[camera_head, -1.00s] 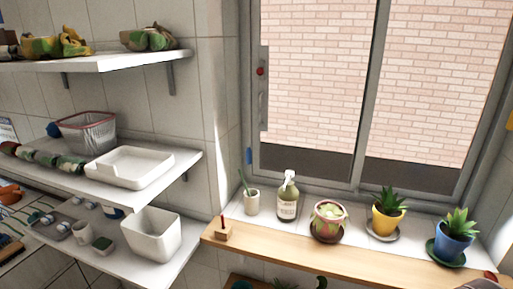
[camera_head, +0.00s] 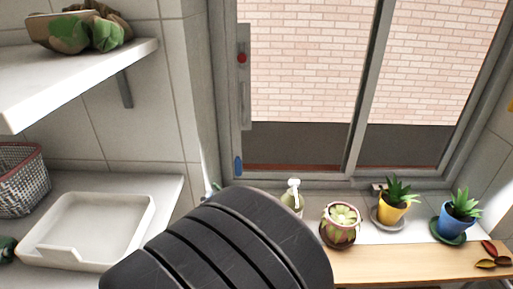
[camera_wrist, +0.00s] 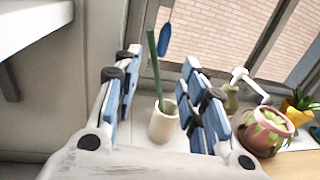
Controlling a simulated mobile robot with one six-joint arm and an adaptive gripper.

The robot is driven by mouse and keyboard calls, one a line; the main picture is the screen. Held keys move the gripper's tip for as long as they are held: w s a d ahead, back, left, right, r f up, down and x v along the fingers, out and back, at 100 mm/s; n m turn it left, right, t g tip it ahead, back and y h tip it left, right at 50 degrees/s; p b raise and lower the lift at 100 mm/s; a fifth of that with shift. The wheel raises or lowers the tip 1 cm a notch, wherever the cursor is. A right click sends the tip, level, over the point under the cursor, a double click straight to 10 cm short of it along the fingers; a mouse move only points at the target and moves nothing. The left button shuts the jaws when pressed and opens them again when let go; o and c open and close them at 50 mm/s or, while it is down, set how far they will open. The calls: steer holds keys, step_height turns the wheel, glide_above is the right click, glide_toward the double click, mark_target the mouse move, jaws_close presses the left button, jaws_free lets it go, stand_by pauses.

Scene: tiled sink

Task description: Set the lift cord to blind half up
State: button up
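The lift cord's blue end piece (camera_head: 238,165) hangs at the lower left corner of the window frame. It also shows in the wrist view (camera_wrist: 165,38), hanging on a thin cord beyond the fingers. A vertical grey plate (camera_head: 245,95) with a red knob (camera_head: 241,58) is on the left window frame above it. My gripper (camera_wrist: 158,85) is open, its blue-padded fingers apart with nothing held. The blue end piece appears between and beyond the fingertips, not touching them. My gripper is hidden in the head view behind my dark arm link.
A cream cup (camera_wrist: 163,122) with a green stick (camera_wrist: 155,70) shows between my fingers. A spray bottle (camera_head: 292,197), a pink-green pot (camera_head: 340,232), a yellow pot (camera_head: 390,212) and a blue pot (camera_head: 452,226) line the sill. Shelves (camera_head: 70,75) stand at the left.

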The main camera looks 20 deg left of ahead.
mark_target(237, 169)
steer(key=w, duration=1.6)
steer(key=shift+w+a+r, duration=0.1)
steer(key=shift+w+a, duration=0.1)
steer(key=shift+a, duration=0.1)
steer(key=shift+c, duration=0.6)
jaws_close()
